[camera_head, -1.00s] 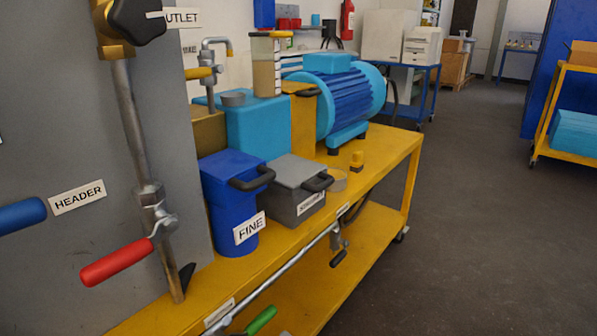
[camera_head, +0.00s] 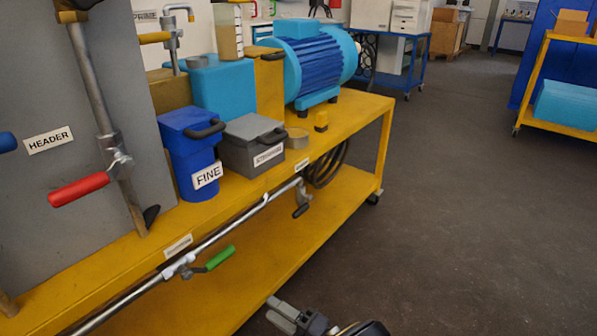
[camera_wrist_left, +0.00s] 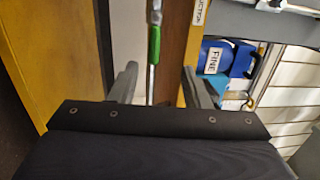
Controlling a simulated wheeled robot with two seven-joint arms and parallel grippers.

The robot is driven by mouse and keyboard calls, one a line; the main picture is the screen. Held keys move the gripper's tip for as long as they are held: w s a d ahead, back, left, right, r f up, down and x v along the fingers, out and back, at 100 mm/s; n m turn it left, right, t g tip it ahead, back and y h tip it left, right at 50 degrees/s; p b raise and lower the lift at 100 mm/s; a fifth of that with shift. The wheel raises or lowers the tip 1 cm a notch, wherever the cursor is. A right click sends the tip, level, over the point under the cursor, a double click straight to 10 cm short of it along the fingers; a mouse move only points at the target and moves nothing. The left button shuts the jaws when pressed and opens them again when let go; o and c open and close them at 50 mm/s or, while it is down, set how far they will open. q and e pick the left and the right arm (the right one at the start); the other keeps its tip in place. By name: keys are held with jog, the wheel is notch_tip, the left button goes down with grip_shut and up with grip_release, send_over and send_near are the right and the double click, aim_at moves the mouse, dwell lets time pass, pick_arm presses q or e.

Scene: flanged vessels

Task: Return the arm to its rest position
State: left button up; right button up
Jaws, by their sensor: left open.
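My left gripper (camera_head: 277,309) shows at the bottom edge of the head view, in front of the yellow bench. It is apart from everything on the bench. In the left wrist view its two fingers (camera_wrist_left: 160,82) are spread with nothing held between them. The green-handled valve lever (camera_wrist_left: 154,45) appears beyond the gap between the fingers. The blue FINE vessel (camera_head: 192,160) and the grey lidded vessel (camera_head: 250,147) stand side by side on the bench top, both lids shut. The FINE vessel also shows in the left wrist view (camera_wrist_left: 213,85). My right gripper is not in view.
The yellow bench (camera_head: 345,125) carries a pipe with a green handle (camera_head: 220,257) along its front. A red-handled valve (camera_head: 78,189) is on the grey panel at left. A blue motor (camera_head: 308,65) stands behind. The floor (camera_head: 450,200) to the right is clear.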

pick_arm(q)
jog(key=s+a+r+n+g+h, duration=0.1)
jog(key=s+a+n+g+h, duration=0.1)
jog(key=s+a+g+h, duration=0.35)
jog(key=s+a+r+n+g+h, duration=0.1)
jog(key=s+a+n+g+h, duration=0.15)
jog(key=a+g, duration=0.5)
jog(key=s+a+r+n+t+h, duration=0.35)
jog(key=s+r+t+h, duration=0.45)
jog(key=s+h, duration=0.3)
notch_tip(320, 180, up, 36)
jog(key=h+p, duration=0.1)
jog(key=p, duration=3.5)
jog(key=shift+w, duration=0.3)
jog(key=shift+r, duration=0.1)
jog(key=shift+c, duration=0.3)
jog(key=shift+s, duration=0.1)
jog(key=shift+c, duration=0.4)
